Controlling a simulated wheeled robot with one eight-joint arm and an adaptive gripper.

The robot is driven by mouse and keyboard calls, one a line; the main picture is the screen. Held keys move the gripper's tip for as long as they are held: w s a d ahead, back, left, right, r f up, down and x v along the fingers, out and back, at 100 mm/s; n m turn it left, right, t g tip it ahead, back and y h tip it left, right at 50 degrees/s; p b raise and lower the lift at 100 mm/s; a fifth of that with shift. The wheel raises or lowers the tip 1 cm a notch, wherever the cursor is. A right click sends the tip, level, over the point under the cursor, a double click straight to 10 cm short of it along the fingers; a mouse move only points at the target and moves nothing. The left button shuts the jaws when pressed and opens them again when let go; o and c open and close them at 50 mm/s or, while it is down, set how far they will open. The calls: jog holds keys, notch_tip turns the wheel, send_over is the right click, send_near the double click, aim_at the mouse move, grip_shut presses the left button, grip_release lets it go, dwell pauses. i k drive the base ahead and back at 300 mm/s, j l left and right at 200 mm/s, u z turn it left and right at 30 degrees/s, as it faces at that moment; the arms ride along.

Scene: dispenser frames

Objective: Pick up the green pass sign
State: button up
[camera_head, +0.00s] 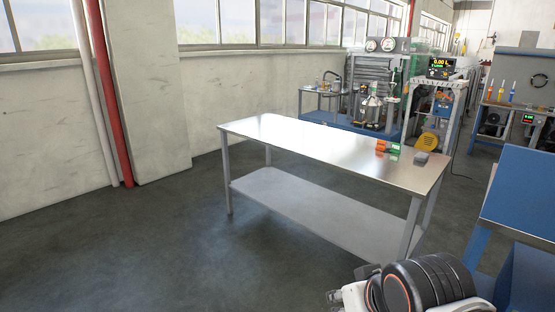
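A small green sign-like piece (394,149) is on the right part of the metal table (290,138). An orange-red piece (381,146) is right beside it on the left; whether the two touch is too small to tell. Any lettering on them cannot be read. Part of my arm shows at the bottom right, far in front of the table. My gripper is not in view.
A small grey block (421,158) lies near the table's right end. A blue bench (520,195) stands at the right. Equipment racks (375,90) stand behind the table. The floor (150,240) left and in front of the table is clear.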

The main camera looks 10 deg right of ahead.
aim_at(397, 147)
jog(key=i+z, duration=0.15)
jog(key=i, duration=0.45)
jog(key=i+z, duration=0.15)
jog(key=i, duration=0.45)
jog(key=i+z, duration=0.1)
jog(key=i, duration=0.5)
jog(key=i+j+z, duration=0.15)
jog(key=i, duration=0.45)
jog(key=i+l+z, duration=0.1)
jog(key=i+z, duration=0.6)
jog(key=z, duration=0.15)
jog(key=i+j+z, duration=0.1)
jog(key=i+z, duration=0.2)
jog(key=z, duration=0.15)
jog(key=i+j+z, duration=0.25)
jog(key=z, duration=0.2)
jog(key=i, duration=0.1)
